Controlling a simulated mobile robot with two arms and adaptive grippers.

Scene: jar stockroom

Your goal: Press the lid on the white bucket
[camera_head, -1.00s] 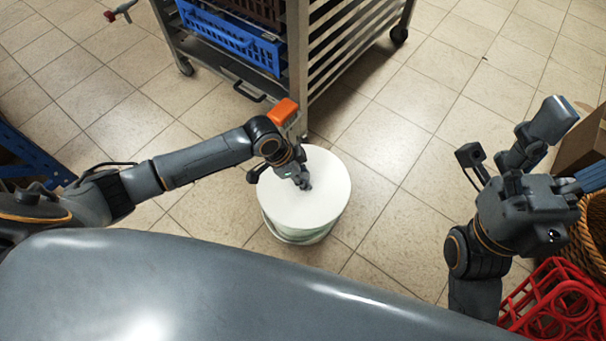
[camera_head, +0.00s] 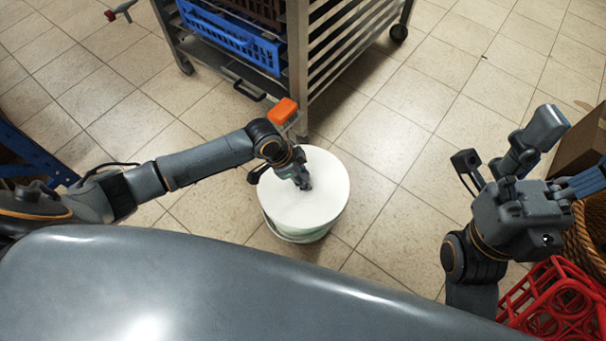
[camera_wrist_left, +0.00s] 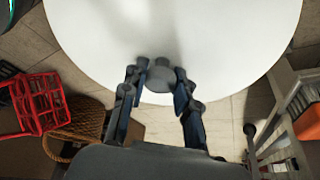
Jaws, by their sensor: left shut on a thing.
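The round white lid (camera_head: 326,188) lies level over the mouth of the white bucket (camera_head: 297,236), which stands on the tiled floor. The lid covers nearly all of the bucket; I cannot tell whether its rim is fully seated. My left gripper (camera_head: 304,184) comes down from above and is shut at the middle of the lid. In the left wrist view the lid (camera_wrist_left: 225,45) fills the top, with its grey knob (camera_wrist_left: 163,80) between the fingertips. My right gripper (camera_head: 574,152) is at the right, empty, with its fingers spread, away from the bucket.
A metal rack (camera_head: 300,75) holding a blue crate (camera_head: 232,37) stands just behind the bucket. A red crate (camera_head: 556,305), a wicker basket (camera_head: 583,245) and a cardboard box (camera_head: 582,145) are at the right. A blue frame (camera_head: 38,152) is at the left. Floor right of the bucket is clear.

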